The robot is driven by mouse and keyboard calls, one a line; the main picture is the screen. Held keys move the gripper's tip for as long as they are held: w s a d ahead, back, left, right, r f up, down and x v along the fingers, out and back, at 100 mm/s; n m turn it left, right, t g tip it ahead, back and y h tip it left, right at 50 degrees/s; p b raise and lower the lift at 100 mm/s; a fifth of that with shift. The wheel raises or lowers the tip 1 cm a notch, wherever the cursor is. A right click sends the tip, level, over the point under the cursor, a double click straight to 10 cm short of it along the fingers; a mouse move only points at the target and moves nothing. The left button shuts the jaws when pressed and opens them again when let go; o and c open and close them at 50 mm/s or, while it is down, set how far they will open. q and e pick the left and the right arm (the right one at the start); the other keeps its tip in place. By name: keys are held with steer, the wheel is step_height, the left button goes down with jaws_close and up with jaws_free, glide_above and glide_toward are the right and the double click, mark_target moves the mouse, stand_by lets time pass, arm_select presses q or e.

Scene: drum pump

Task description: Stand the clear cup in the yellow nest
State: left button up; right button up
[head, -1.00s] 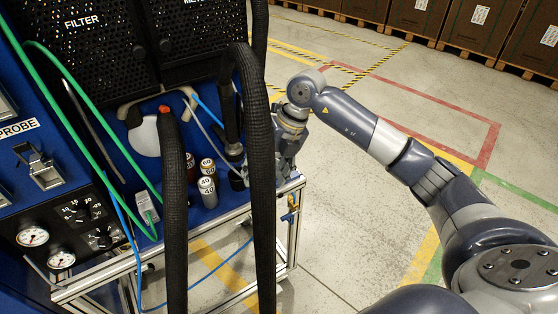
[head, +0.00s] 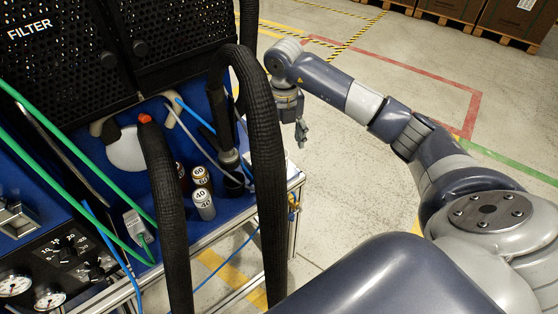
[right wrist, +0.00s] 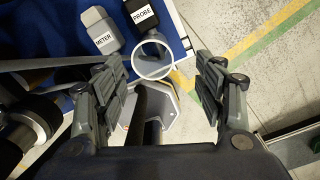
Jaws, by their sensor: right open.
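In the right wrist view a round pale rim with a see-through middle, which looks like the clear cup (right wrist: 152,59), stands near the corner of the blue top. It lies ahead of my right gripper (right wrist: 160,82), between the lines of the two fingers and apart from them. The fingers are spread with nothing held. In the head view my right gripper (head: 301,132) hangs just off the right end of the blue bench. I cannot make out the cup there, and I see no yellow nest in either view. My left gripper is out of view.
Thick black hoses (head: 263,150) hang in front of the bench (head: 235,208). Small labelled cylinders (head: 203,203) stand behind them. In the right wrist view, blocks marked METER (right wrist: 101,31) and PROBE (right wrist: 141,17) are close to the cup. Open floor lies to the right.

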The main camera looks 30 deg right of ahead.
mark_target(279, 153)
steer(key=f, duration=0.2)
steer(key=f+p, duration=0.1)
steer(key=f, duration=0.1)
steer(key=f+p, duration=0.1)
steer(key=f, duration=0.1)
steer(key=shift+w+a, duration=0.3)
steer(key=shift+a, duration=0.05)
steer(key=shift+c, duration=0.3)
steer(key=shift+r, duration=0.1)
steer(key=c, duration=0.8)
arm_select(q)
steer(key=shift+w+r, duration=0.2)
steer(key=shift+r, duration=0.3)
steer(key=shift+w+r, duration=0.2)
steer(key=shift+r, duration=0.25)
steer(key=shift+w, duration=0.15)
arm_select(e)
steer(key=shift+r, duration=0.15)
